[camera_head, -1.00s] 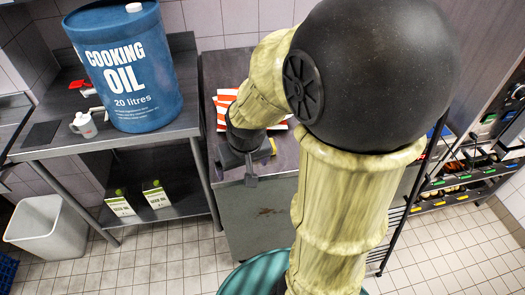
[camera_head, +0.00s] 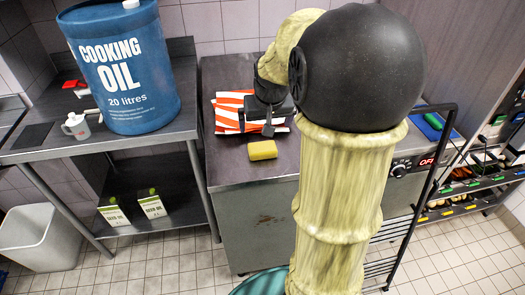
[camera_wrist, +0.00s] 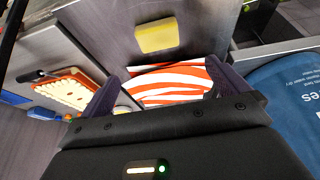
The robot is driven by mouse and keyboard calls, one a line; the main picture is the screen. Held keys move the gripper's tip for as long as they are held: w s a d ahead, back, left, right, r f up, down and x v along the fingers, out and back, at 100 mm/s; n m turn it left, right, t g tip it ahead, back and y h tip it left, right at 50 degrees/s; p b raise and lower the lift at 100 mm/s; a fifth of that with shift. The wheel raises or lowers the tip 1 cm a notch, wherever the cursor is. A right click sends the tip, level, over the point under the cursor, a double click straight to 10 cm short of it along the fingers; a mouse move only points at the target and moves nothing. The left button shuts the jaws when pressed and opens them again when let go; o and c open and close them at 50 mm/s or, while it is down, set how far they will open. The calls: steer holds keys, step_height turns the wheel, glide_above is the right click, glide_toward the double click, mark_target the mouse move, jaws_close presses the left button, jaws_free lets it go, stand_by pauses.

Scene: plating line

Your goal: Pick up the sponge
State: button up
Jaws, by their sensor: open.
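The yellow sponge (camera_head: 263,150) lies near the front edge of the dark metal counter in the head view. It also shows near the top middle of the wrist view (camera_wrist: 155,37), beyond the fingers. My gripper (camera_head: 268,124) is open and empty, above the counter and behind the sponge as the head camera sees it. In the wrist view its two fingers (camera_wrist: 165,88) spread over an orange-and-white striped item (camera_wrist: 175,85), and the sponge is apart from them.
The orange-and-white striped item (camera_head: 228,112) lies at the back of the counter (camera_head: 225,165). A large blue cooking oil drum (camera_head: 125,75) and a white mug (camera_head: 76,126) stand on the left table. An appliance with a red display (camera_head: 428,161) is at the right.

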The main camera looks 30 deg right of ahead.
glide_above(263, 148)
steer(key=s, duration=0.1)
steer(key=f, duration=0.9)
steer(key=shift+s+a+f, duration=0.1)
steer(key=shift+s+a, duration=0.1)
steer(key=shift+a, duration=0.2)
steer(key=shift+x, duration=2.6)
steer(key=shift+s+d, duration=0.15)
steer(key=shift+s, duration=0.1)
steer(key=c, duration=0.9)
